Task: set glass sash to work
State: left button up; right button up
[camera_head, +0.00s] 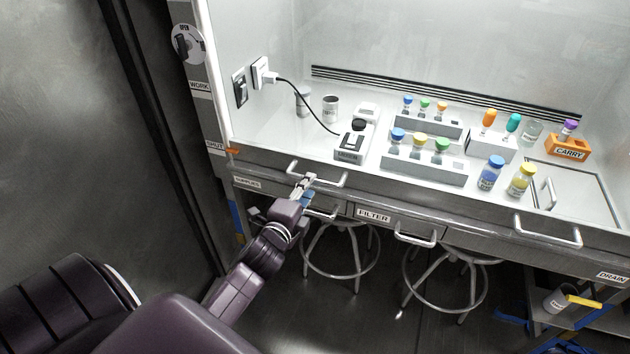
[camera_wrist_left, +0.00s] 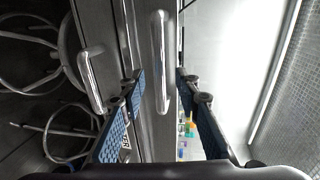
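The glass sash's grey bottom rail (camera_head: 430,205) lies low along the cabinet's front edge. It carries a left metal handle (camera_head: 333,181) and a right one (camera_head: 547,237). On the left post, an orange pointer (camera_head: 232,151) sits beside the lowest label, SHUT; the WORK label (camera_head: 199,86) is higher up. My left gripper (camera_head: 304,182) is at the left handle. In the left wrist view, its blue-padded fingers (camera_wrist_left: 160,84) are open, one on each side of the handle bar (camera_wrist_left: 161,45), with gaps visible. My right gripper is not in view.
Inside the cabinet stand a plugged-in device (camera_head: 352,145), a mug (camera_head: 330,108), vial racks (camera_head: 425,168) and an orange CARRY holder (camera_head: 567,149). Below are drawers with handles (camera_head: 415,238) and stools (camera_head: 340,262).

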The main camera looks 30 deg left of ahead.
pick_arm(q)
jog(key=shift+x, duration=2.35)
jog(key=shift+d, duration=0.1)
jog(key=shift+f, duration=0.1)
grip_shut()
